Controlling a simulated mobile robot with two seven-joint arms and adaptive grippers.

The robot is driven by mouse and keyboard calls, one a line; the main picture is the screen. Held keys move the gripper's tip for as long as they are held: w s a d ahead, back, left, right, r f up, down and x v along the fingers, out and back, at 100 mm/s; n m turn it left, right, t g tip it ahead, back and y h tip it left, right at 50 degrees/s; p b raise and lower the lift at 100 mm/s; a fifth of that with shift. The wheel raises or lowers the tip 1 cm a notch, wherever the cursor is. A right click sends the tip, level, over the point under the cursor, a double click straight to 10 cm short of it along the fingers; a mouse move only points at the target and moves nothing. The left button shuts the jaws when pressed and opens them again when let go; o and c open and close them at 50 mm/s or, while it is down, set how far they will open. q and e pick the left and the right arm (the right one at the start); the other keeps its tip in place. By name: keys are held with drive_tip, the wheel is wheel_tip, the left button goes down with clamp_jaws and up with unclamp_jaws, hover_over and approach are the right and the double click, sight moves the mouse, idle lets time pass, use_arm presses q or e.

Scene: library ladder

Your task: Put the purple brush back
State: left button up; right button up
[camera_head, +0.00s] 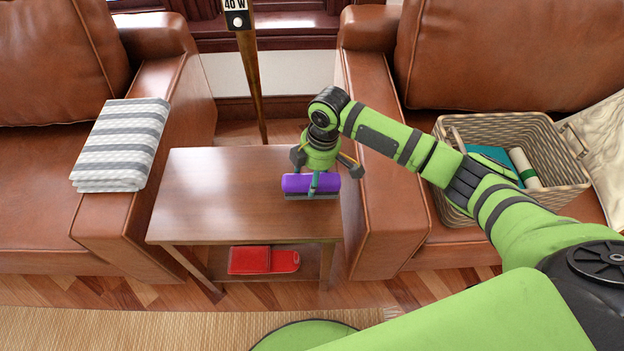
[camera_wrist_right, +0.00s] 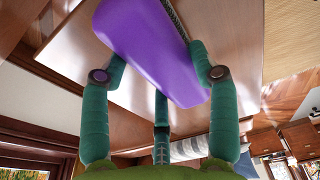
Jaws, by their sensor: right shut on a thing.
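The purple brush (camera_head: 297,184) has a purple back and a dark underside. It is at the right front part of the small wooden side table (camera_head: 215,190). My right gripper (camera_head: 316,183) is above the brush with its fingers around it, shut on it. In the right wrist view the purple brush (camera_wrist_right: 155,45) lies between the green fingers of my right gripper (camera_wrist_right: 160,75). I cannot tell whether the brush touches the tabletop or is slightly above it. My left gripper is not in view.
A red item (camera_head: 262,261) lies on the table's lower shelf. A wicker basket (camera_head: 450,215) with several items sits on the right armchair. A striped folded towel (camera_head: 122,143) lies on the left armchair's arm. A thin pole (camera_head: 251,80) stands behind the table. The tabletop's left is clear.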

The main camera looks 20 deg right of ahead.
drive_tip(key=shift+f, duration=1.2)
drive_tip(key=o, duration=1.3)
drive_tip(key=shift+o, duration=0.2)
